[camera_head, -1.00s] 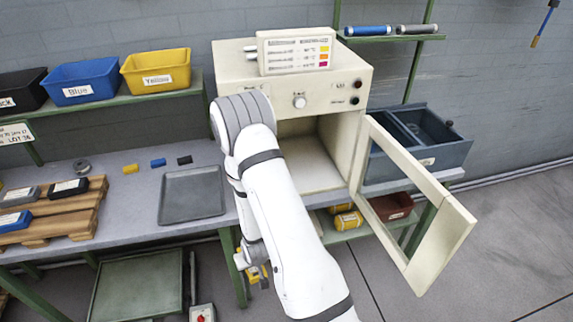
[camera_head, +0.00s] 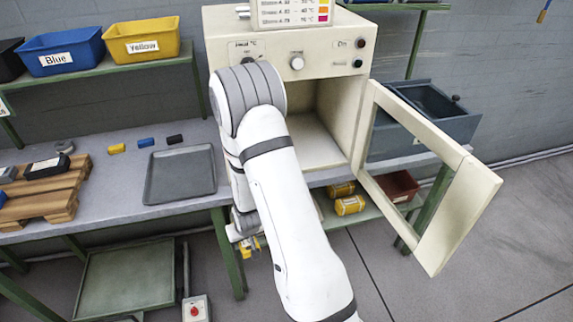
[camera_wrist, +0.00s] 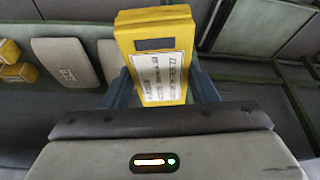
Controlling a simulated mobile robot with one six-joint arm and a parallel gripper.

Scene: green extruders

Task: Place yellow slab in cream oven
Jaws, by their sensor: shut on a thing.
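The cream oven (camera_head: 330,72) stands on the bench with its door (camera_head: 468,210) swung wide open to the right. The visible part of its chamber (camera_head: 315,145) is bare; my arm hides its left part. My gripper (camera_wrist: 162,88) is shut on the yellow slab (camera_wrist: 160,28), which carries a white label and points away from the wrist. In the head view the slab (camera_head: 250,244) is a small yellow patch low beside my arm, below the bench top and left of the oven opening. Most of the gripper is hidden there.
A dark tray (camera_head: 180,175) lies on the bench left of the oven. A blue-grey crate (camera_head: 440,120) stands behind the open door. Yellow cylinders (camera_head: 349,205) and a brown bin (camera_head: 399,186) sit on the lower shelf. A wooden pallet (camera_head: 45,205) is at far left.

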